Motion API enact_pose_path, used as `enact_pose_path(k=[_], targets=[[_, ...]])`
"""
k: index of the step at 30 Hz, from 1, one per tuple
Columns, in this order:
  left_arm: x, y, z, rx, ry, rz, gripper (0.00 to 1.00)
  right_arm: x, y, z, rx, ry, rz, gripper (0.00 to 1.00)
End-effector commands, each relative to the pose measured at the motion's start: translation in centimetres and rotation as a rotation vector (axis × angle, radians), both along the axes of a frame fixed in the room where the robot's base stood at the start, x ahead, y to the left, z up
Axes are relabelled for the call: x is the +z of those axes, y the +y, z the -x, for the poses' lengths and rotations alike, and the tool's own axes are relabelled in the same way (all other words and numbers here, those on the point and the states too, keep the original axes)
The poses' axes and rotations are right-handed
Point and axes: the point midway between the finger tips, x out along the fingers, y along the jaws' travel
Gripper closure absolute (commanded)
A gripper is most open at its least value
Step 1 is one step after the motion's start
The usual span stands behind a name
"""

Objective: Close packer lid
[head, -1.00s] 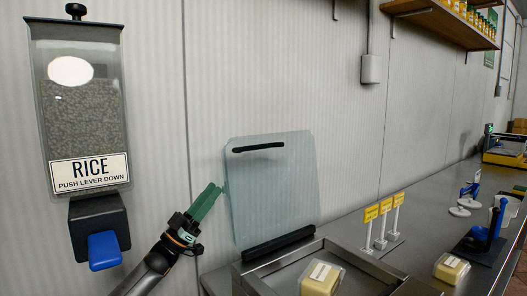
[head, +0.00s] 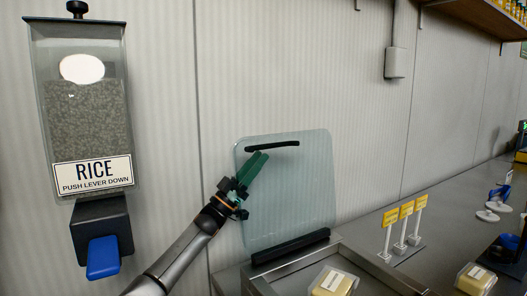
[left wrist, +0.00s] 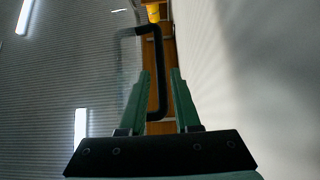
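The packer lid (head: 295,195) is a clear, bluish panel standing upright near the wall, with a black handle (head: 285,143) along its top and a black hinge bar (head: 290,246) at its base. My left gripper (head: 264,157) has green fingers and is just below the left part of the handle, overlapping the lid in the head view. In the left wrist view the fingers (left wrist: 160,72) are apart, and the black handle (left wrist: 158,60) shows in the gap between them. I cannot tell whether they touch it. My right gripper is not in view.
The metal packer frame (head: 285,279) sits below the lid, with a wrapped package (head: 333,283) in it. Another package (head: 475,279) and yellow price signs (head: 405,212) stand on the counter (head: 445,225) to the right. A rice dispenser (head: 88,120) hangs at the left.

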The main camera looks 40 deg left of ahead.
Motion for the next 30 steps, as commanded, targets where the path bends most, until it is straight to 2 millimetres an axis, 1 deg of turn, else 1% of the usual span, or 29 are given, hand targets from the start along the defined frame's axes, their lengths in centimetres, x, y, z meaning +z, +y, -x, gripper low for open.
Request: enact_pose_path(k=[1,6,12,19,20,27,28,30], targets=[[0.8,-0.2,-0.4,0.0,-0.003,-0.001,0.69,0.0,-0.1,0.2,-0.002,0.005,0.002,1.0],[1.7,-0.4,-1.5,0.001,-0.001,0.001,0.69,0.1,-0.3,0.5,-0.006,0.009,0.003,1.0],[2.1,-0.6,-2.0,0.0,0.001,0.0,0.69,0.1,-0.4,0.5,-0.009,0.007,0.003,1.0],[2.0,-0.6,-2.0,0.0,0.001,0.0,0.69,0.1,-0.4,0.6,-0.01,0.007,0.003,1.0],[2.0,-0.6,-2.0,0.0,0.001,0.0,0.71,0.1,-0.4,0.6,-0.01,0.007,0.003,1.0],[2.0,-0.6,-2.0,0.0,0.001,0.0,0.98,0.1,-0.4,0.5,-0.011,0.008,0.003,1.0],[2.0,-0.6,-2.0,0.0,0.001,0.0,1.0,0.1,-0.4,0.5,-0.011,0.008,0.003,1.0],[2.0,-0.6,-2.0,0.0,0.001,0.0,1.0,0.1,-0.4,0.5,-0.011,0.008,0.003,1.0]])
